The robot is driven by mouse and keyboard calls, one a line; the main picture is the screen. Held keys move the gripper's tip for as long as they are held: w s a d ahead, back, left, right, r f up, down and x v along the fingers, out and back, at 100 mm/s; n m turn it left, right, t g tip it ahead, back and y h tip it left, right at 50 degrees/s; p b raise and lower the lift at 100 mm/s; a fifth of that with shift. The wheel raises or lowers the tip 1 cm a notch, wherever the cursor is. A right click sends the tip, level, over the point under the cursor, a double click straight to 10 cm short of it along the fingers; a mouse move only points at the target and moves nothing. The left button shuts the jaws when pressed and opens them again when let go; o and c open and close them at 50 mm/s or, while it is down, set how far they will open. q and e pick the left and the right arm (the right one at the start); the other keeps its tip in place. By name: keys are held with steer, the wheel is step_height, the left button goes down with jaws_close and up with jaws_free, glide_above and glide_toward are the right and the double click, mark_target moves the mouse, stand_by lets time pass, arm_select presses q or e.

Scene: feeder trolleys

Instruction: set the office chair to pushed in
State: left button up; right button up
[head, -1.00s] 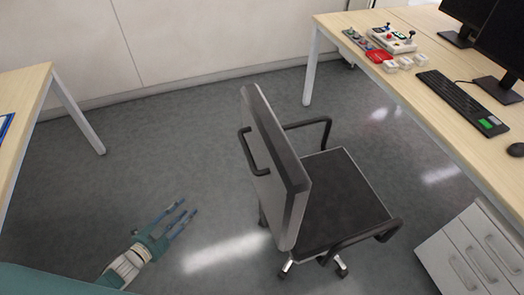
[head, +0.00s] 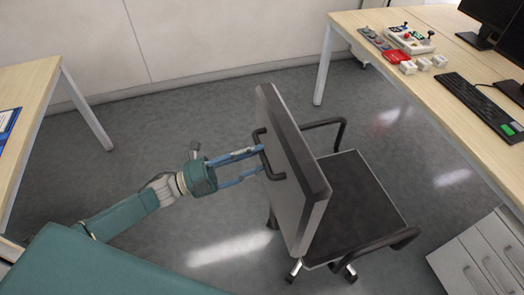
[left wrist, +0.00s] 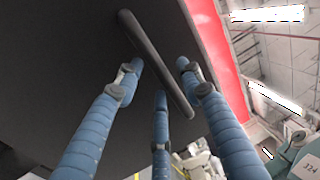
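The office chair (head: 357,205) stands on the floor, apart from the right desk (head: 440,105), its seat toward that desk and its grey backrest (head: 290,165) toward me. A dark loop handle (head: 262,155) sticks out of the backrest. My left gripper (head: 262,163) has its blue fingers spread and reaching the handle. In the left wrist view the handle bar (left wrist: 150,50) runs between the fingertips (left wrist: 160,85) against the dark backrest. The fingers do not look closed on it; contact is unclear. My right gripper is not in view.
A white drawer cabinet (head: 485,255) stands at the lower right beside the chair. The right desk carries a keyboard (head: 478,105), monitors and a control box (head: 408,40). Another desk (head: 25,90) stands at the left. Grey floor (head: 150,140) is free between.

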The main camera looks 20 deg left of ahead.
arm_select(q)
steer(key=shift+x, duration=0.9)
steer(key=shift+c, duration=0.5)
jaws_close()
